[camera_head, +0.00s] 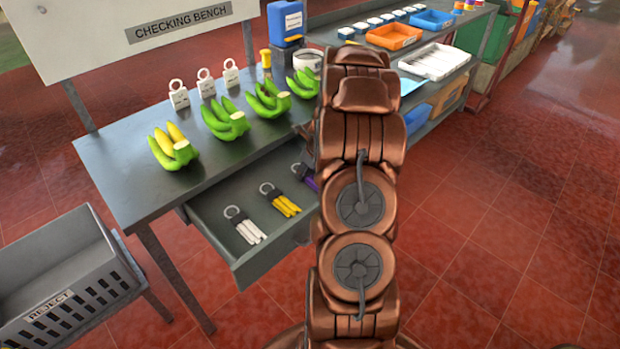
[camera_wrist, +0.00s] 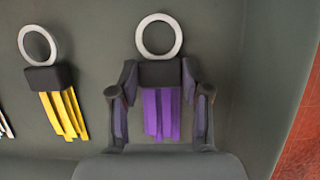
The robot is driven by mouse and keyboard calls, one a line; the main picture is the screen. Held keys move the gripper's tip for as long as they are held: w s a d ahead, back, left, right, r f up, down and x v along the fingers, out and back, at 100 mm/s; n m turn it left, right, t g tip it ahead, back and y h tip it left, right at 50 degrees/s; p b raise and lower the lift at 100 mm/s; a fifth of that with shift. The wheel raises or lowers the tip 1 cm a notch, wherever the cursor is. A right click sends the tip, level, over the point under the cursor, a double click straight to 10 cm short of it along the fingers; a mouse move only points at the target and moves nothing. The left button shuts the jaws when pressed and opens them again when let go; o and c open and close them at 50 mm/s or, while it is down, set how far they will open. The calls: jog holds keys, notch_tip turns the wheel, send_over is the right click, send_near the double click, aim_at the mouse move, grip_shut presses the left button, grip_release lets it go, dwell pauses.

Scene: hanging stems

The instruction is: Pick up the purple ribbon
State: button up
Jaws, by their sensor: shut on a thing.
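The purple ribbon (camera_wrist: 160,113) hangs from a dark block with a pale ring above it and lies in the open drawer (camera_head: 228,232). In the wrist view my gripper (camera_wrist: 159,98) has one finger on each side of the dark block, shut on it. In the head view only a small part of the purple ribbon (camera_head: 312,183) shows, because my arm covers the rest. My gripper is hidden behind my arm in that view.
A yellow ribbon (camera_head: 284,203) and a white ribbon (camera_head: 248,230) lie to the left in the same drawer. Banana bunches (camera_head: 226,121) and white tags stand on the bench (camera_head: 125,185) above. A grey reject crate (camera_head: 60,275) stands at lower left.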

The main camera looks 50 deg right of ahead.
aim_at(306, 173)
jog(key=shift+a+r, duration=0.1)
jog(key=shift+r, duration=0.05)
jog(key=shift+a+r, duration=0.1)
jog(key=shift+r, duration=0.05)
notch_tip(306, 173, up, 6)
jog(key=shift+r+b, duration=0.15)
jog(key=shift+b, duration=0.5)
jog(key=a+b, duration=0.2)
jog(key=a, duration=1.7)
jog(key=shift+w+a, duration=0.25)
jog(key=shift+a, duration=0.1)
jog(key=shift+r, duration=0.1)
